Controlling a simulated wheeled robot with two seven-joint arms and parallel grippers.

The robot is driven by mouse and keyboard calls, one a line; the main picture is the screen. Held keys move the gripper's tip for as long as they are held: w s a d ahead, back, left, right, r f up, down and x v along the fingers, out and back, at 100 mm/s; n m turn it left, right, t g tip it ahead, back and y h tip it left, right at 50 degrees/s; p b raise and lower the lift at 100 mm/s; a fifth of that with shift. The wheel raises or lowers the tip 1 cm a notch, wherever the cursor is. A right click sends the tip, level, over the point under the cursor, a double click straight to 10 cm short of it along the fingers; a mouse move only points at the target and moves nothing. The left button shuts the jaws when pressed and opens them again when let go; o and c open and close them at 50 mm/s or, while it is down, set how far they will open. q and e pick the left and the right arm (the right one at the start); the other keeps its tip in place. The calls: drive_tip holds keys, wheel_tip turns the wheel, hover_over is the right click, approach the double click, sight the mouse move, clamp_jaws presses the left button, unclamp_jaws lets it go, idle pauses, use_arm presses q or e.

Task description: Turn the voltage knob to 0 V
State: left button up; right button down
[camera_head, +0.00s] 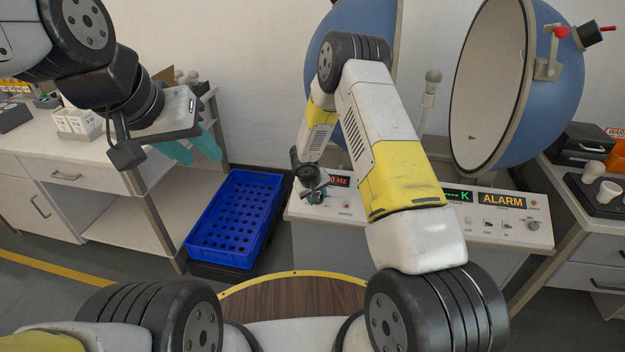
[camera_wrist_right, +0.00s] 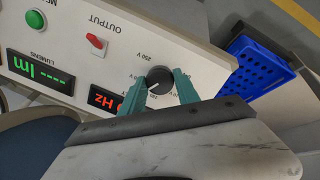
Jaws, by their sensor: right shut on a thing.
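The voltage knob (camera_wrist_right: 159,75) is a round black dial on the white console, shown in the right wrist view. A white mark on it points to the lower left of that picture. Volt labels ring it; 250 V is readable above, and others are partly hidden by the fingers. My right gripper (camera_wrist_right: 161,86) has its teal fingers on either side of the knob, shut on it. In the head view my right gripper (camera_head: 314,196) is at the console's left end and hides the knob. My left gripper (camera_head: 192,150) is open and empty beside the left bench.
The console (camera_head: 540,238) has an ALARM display (camera_head: 502,199). A red OUTPUT switch (camera_wrist_right: 97,42) and green button (camera_wrist_right: 35,19) lie near the knob. A blue perforated crate (camera_head: 205,208) stands left. The open blue sphere (camera_head: 560,110) rises behind the console.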

drive_tip(key=n, duration=0.7)
drive_tip(key=shift+t, duration=0.3)
drive_tip(key=n, duration=0.8)
drive_tip(key=shift+s+n+t, duration=0.1)
drive_tip(key=shift+n+t, duration=0.2)
drive_tip(key=shift+t, duration=0.1)
drive_tip(key=n, duration=0.3)
drive_tip(key=shift+n, duration=0.4)
drive_tip(key=n, duration=0.3)
drive_tip(key=shift+d+n, duration=0.1)
drive_tip(key=shift+n, duration=0.2)
drive_tip(key=n, duration=0.3)
drive_tip(key=shift+n+y, duration=0.3)
drive_tip(key=shift+y, duration=0.1)
drive_tip(key=shift+n, duration=2)
